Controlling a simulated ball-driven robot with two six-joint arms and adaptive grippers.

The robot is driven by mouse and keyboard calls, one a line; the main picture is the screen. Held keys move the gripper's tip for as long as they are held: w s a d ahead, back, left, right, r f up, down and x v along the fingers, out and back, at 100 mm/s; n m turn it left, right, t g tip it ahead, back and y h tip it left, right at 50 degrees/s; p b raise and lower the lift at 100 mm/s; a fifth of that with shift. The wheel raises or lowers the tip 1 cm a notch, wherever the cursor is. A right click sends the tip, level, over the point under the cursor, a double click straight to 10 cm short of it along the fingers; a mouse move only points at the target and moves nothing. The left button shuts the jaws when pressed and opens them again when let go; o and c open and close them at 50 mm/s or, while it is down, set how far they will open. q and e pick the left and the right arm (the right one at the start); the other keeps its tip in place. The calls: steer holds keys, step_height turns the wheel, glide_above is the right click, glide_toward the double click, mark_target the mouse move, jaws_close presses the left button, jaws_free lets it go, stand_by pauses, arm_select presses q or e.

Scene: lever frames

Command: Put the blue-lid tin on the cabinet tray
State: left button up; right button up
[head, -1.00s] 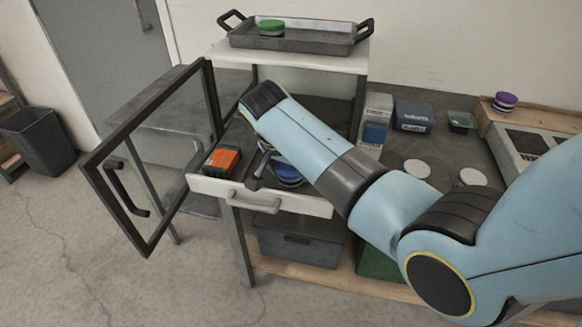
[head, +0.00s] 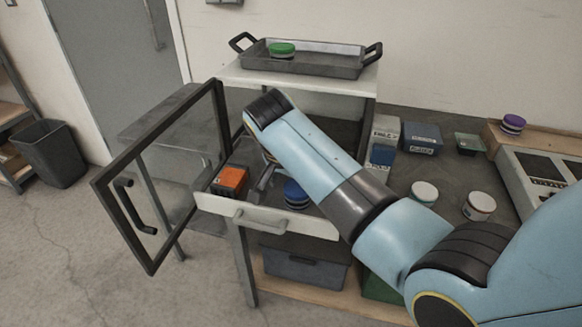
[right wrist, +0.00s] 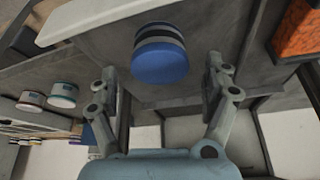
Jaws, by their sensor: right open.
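The blue-lid tin (head: 296,195) stands in the open drawer (head: 243,212), at the right of the part I can see. In the right wrist view the tin (right wrist: 160,60) shows its blue lid and a dark and pale banded side. My right gripper (head: 264,180) is open beside the tin in the head view, partly hidden by my arm. In the right wrist view its fingers (right wrist: 162,70) are spread wide either side of the tin, with visible gaps. The cabinet tray (head: 325,66) is grey with black handles, on the cabinet top. My left gripper is out of view.
A green-lid tin (head: 282,49) sits in the tray's left part. An orange box (head: 230,180) lies in the drawer's left side. The glass door (head: 160,180) stands open at left. White-lid tins (head: 424,192) and small boxes (head: 421,138) stand on the counter at right.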

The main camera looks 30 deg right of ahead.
steer(key=v, duration=0.9)
steer(key=shift+s, duration=0.15)
steer(key=s+d+f+n+y, duration=0.1)
steer(key=s+f+n, duration=0.15)
steer(key=s, duration=0.25)
steer(key=s+d+f+n, duration=0.1)
steer(key=s+n, duration=0.2)
steer(key=s, duration=0.3)
steer(key=s+a+r+n+t+y, duration=0.1)
steer(key=s+r+n, duration=0.1)
steer(key=s+n, duration=0.35)
steer(key=s+a+r+n+t+y, duration=0.1)
steer(key=s+r+n, duration=0.15)
steer(key=s, duration=0.55)
steer(key=s+d+f+g+b, duration=0.1)
steer(key=d+f+b, duration=0.15)
steer(key=f, duration=1.55)
steer(key=s+d+f+g+b, duration=0.1)
steer(key=f+b, duration=0.3)
steer(key=f, duration=1.3)
steer(key=s+f+g+b, duration=0.1)
steer(key=s+f+b, duration=0.3)
steer(key=s+f, duration=1.4)
step_height(320, 180, down, 2)
steer(key=shift+d+b, duration=0.3)
steer(key=shift+b, duration=0.1)
